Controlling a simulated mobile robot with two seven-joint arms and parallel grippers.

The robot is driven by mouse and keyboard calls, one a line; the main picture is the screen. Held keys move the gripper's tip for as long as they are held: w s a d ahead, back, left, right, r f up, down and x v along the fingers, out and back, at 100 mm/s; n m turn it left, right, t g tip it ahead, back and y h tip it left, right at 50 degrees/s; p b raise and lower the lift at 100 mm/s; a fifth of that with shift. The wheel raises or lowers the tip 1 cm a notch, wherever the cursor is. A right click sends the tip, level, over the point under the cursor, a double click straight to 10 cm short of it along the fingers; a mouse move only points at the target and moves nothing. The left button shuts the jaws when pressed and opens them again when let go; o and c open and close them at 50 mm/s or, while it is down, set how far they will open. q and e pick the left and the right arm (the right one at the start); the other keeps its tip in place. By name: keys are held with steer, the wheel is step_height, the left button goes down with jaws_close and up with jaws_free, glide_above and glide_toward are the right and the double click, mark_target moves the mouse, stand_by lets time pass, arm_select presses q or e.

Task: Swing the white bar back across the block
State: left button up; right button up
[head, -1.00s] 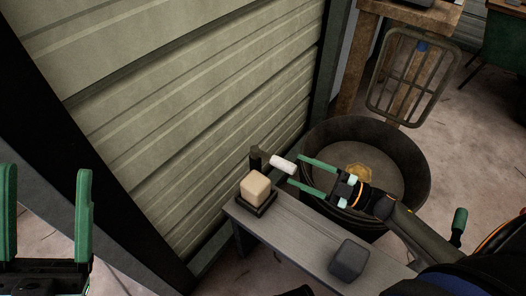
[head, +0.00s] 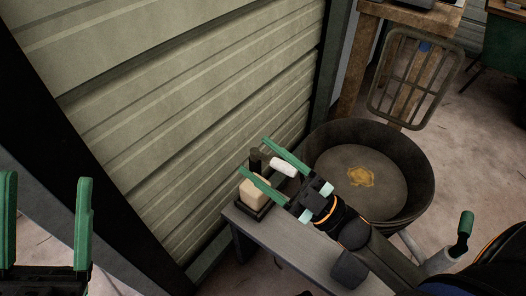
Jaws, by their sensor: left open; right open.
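The white bar (head: 284,167) reaches out to the right from a dark upright post (head: 255,158) at the far end of the narrow grey bench. The tan block (head: 252,194) sits in a dark square base (head: 240,204) just in front of the post. The bar points away from the block, not over it. My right gripper (head: 253,157) is open, with one green finger beyond the bar and the other passing in front of the block's top. The bar lies between the fingers; contact cannot be told. My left gripper (head: 45,208) is open and empty at the lower left.
The grey bench (head: 278,247) bears a dark block (head: 349,268) near its front, partly under my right arm. A round dark tub (head: 413,200) with a yellow patch inside stands right of the bench. A corrugated wall (head: 190,110) runs close along the left.

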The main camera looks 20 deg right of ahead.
steer(key=s+a+r+m+t, duration=0.1)
steer(key=s+r+t, duration=0.1)
steer(key=r, duration=0.4)
steer(key=shift+s+a+r+m+t+b, duration=0.3)
steer(key=shift+s+r+m+b, duration=0.1)
steer(key=shift+s, duration=0.2)
